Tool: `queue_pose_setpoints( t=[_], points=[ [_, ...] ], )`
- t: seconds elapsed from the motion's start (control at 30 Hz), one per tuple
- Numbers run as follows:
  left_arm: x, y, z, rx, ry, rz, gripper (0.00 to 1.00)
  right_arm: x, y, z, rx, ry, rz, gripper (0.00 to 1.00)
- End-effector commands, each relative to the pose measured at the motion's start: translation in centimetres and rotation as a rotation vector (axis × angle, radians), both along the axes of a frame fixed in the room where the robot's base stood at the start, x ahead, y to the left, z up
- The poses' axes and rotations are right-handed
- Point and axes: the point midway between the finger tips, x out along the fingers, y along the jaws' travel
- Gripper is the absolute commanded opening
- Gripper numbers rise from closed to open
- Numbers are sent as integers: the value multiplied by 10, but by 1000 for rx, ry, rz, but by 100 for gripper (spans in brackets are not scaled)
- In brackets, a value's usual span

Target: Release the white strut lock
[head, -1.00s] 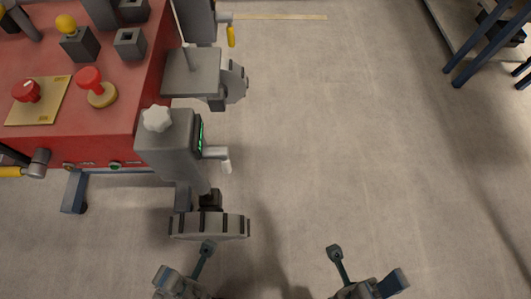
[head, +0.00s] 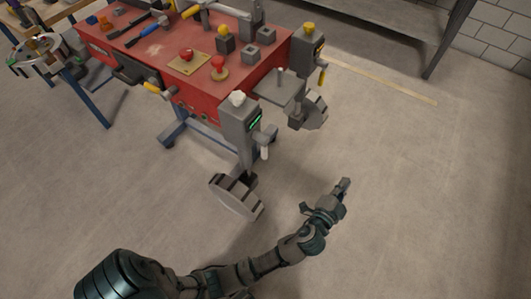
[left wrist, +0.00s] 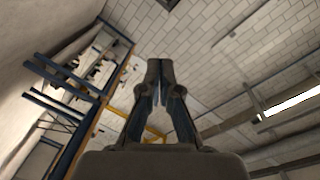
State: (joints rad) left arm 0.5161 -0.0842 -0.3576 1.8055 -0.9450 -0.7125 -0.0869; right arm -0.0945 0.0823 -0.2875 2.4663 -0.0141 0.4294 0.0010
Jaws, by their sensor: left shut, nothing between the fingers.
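A white lobed knob (head: 237,98) sits on top of the grey front strut post (head: 238,130) at the corner of the red sandbed (head: 150,55). The post has a small green display and a crank with a white grip (head: 265,152) on its right side. My left gripper (head: 344,185) is shut and empty, over bare floor to the right of and below the post, well apart from the knob. In the left wrist view its fingers (left wrist: 160,70) meet, with wall and ceiling behind them. My right gripper is not in view.
A second post with a yellow knob (head: 309,27) stands behind, beside a grey plate (head: 280,88). Red knobs (head: 187,55) stand on the sandbed. The floor at right is clear.

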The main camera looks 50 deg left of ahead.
Motion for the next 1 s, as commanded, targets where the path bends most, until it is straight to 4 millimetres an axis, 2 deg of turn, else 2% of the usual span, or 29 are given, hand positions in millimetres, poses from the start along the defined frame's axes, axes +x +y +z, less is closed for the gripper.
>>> queue_pose_setpoints(
  t=[0.03, 0.13, 0.2, 0.3, 0.43, 0.57, 1.0],
  points=[
    [5, 18, 12, 74, 59, 108, 0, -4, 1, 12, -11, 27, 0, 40],
    [-4, 57, 6, 226, 198, 351, 0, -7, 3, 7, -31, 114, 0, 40],
    [-17, 81, 10, 318, 272, 514, 0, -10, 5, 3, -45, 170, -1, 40],
    [-39, 103, 22, 424, 344, 714, 0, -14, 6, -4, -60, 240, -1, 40],
    [-64, 113, 38, 517, 387, 902, 0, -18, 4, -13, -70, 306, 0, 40],
    [-77, 114, 46, 560, 400, 994, 0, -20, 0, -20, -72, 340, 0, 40],
    [-80, 120, 44, 567, 406, 1016, 0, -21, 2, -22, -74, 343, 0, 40]
  ],
)
